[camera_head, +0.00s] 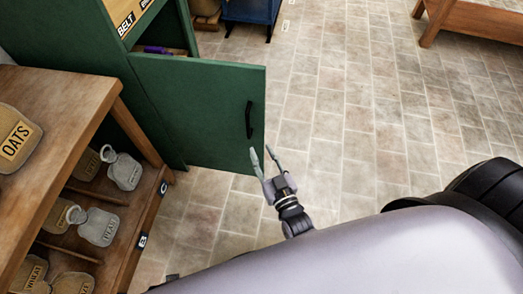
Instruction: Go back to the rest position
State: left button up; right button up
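My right gripper (262,153) is in the middle of the head view, its two fingers apart with nothing between them. It appears close to the lower right edge of a green cabinet door (200,105), below the black handle (249,119). I cannot tell whether it touches the door. The door stands open, swung out from the green cabinet (155,45). My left gripper is not in view.
A wooden shelf unit (72,90) with an OATS sack (14,138) on top and several labelled sacks and jars below stands at the left. A blue cabinet (252,12) and wooden furniture (475,20) stand at the back. The tiled floor (345,110) on the right is clear.

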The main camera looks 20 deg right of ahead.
dwell(0.3)
jog(key=s+f+n+g+y, duration=0.1)
jog(key=s+f+g, duration=0.25)
jog(key=f, duration=0.45)
jog(key=s+f+n+g, duration=0.1)
jog(key=s+f+g, duration=0.25)
jog(key=f, duration=0.55)
jog(key=s+d+f+g+h, duration=0.1)
jog(key=s+d+f+g, duration=0.1)
jog(key=s+f+g, duration=0.3)
jog(key=s+d+f+g, duration=0.3)
jog(key=s+f, duration=0.3)
jog(key=s, duration=0.2)
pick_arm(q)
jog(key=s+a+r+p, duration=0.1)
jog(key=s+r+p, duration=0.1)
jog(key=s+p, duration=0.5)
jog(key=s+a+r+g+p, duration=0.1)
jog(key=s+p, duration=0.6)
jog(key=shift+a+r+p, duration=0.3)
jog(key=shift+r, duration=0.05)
pick_arm(e)
jog(key=s+d+r+g, duration=0.1)
jog(key=s, duration=0.6)
jog(key=s+d+r+g, duration=0.1)
jog(key=s+r, duration=0.1)
jog(key=s, duration=0.6)
jog(key=shift+s+d+r, duration=0.15)
jog(key=shift+d+r, duration=0.15)
